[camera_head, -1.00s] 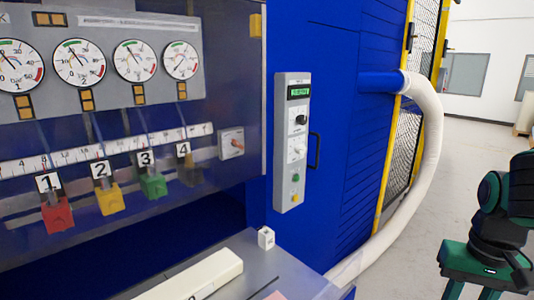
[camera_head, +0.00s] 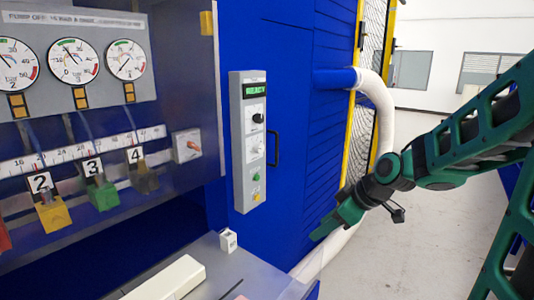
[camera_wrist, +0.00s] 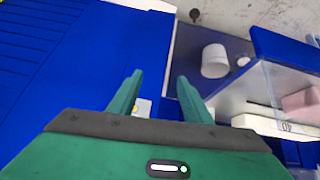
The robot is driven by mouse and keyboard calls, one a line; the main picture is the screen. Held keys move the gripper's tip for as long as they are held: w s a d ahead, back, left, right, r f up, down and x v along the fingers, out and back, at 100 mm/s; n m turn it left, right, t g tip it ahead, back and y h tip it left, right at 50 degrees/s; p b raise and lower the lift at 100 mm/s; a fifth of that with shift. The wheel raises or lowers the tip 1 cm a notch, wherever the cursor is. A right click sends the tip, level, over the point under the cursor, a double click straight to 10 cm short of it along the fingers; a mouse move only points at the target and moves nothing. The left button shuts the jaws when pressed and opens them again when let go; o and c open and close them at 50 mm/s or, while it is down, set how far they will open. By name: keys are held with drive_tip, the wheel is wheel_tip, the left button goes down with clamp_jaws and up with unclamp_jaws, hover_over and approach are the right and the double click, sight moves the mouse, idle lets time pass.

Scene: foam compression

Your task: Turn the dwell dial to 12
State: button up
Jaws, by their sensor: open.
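A tall grey control panel (camera_head: 249,140) stands upright on the blue cabinet wall in the head view. It has a green-lit display (camera_head: 254,91), a black knob (camera_head: 257,118) and a paler dial (camera_head: 254,149) below. Their lettering is too small to read, so I cannot tell which is the dwell dial. My gripper (camera_head: 322,230) is right of and below the panel, apart from it. In the wrist view my gripper's two green fingers (camera_wrist: 160,80) are spread, with nothing held. A small pale thing with a yellow spot (camera_wrist: 141,107) shows partly behind the left finger.
A grey bench with a long white block (camera_head: 168,280) and a small white block (camera_head: 228,240) lies at front. A white hose (camera_head: 378,110) curves down behind my gripper. A black door handle (camera_head: 274,148) is right of the panel. A white cup (camera_wrist: 215,60) shows in the wrist view.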

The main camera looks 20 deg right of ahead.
drive_tip(key=w+a+r+n+t+y, duration=0.2)
drive_tip(key=w, duration=0.2)
drive_tip(key=w+a+r+n+t+y, duration=0.1)
drive_tip(key=w+a+r+n, duration=0.1)
drive_tip(key=w+n, duration=0.15)
drive_tip(key=n+t+y, duration=0.3)
drive_tip(key=t+y, duration=0.1)
drive_tip(key=t, duration=0.1)
approach(262, 149)
drive_tip(key=x, duration=0.8)
drive_tip(key=shift+w+a, duration=0.2)
drive_tip(key=shift+a, duration=0.05)
drive_tip(key=c, duration=1.1)
drive_tip(key=shift+d+f, duration=0.1)
drive_tip(key=shift+d, duration=0.1)
drive_tip(key=shift+o, duration=0.2)
